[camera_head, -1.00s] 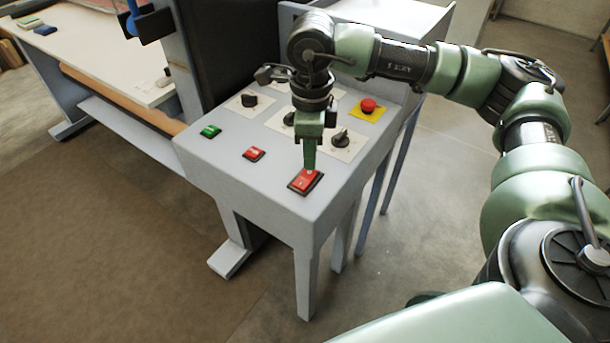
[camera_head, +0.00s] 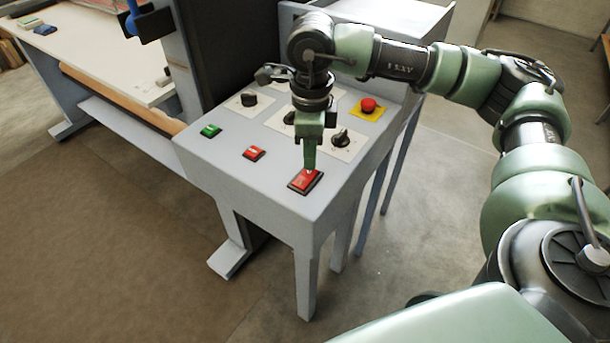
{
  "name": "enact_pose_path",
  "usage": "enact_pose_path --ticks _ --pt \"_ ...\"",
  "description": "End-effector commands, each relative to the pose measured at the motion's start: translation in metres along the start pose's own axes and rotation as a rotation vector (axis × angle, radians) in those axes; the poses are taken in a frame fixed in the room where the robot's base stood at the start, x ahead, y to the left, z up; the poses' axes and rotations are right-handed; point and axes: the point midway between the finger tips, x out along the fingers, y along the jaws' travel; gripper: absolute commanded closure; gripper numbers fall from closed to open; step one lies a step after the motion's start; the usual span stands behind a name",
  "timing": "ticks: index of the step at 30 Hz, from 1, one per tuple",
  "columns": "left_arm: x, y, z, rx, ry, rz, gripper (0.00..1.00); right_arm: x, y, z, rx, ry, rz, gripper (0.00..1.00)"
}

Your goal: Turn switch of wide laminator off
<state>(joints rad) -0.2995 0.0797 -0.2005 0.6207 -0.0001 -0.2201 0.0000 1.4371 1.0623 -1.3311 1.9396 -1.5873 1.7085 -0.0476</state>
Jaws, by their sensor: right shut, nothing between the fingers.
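The wide laminator's grey control panel (camera_head: 232,162) stands in the middle of the view. A large red rocker switch (camera_head: 304,182) in a black frame sits near its front right corner. My right gripper (camera_head: 309,169) points down with its fingers shut and empty. Its tip is at the far edge of the red switch and appears to touch it; the tip hides a small part of the switch. My left gripper is not in view.
The panel also carries a green button (camera_head: 210,131), a smaller red button (camera_head: 254,153), black knobs (camera_head: 341,138) and a red emergency stop (camera_head: 368,105) on a yellow plate. The laminator's white table (camera_head: 95,55) extends at the left. Open floor (camera_head: 100,240) lies in front.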

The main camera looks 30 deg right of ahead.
Motion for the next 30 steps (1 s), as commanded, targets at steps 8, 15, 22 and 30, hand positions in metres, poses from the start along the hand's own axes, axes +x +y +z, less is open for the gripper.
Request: enact_pose_path --ticks 8,15,22,30 --pt "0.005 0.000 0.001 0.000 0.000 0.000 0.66 0.005 0.000 0.000 0.000 0.000 0.000 1.00" --pt "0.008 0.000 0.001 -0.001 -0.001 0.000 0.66 0.009 0.000 0.000 0.000 0.000 0.000 1.00" --pt "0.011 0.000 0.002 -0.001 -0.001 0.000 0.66 0.012 0.000 0.000 0.000 0.000 0.000 1.00" --pt "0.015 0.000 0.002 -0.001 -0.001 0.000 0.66 0.016 0.000 0.000 0.000 0.000 0.000 1.00"
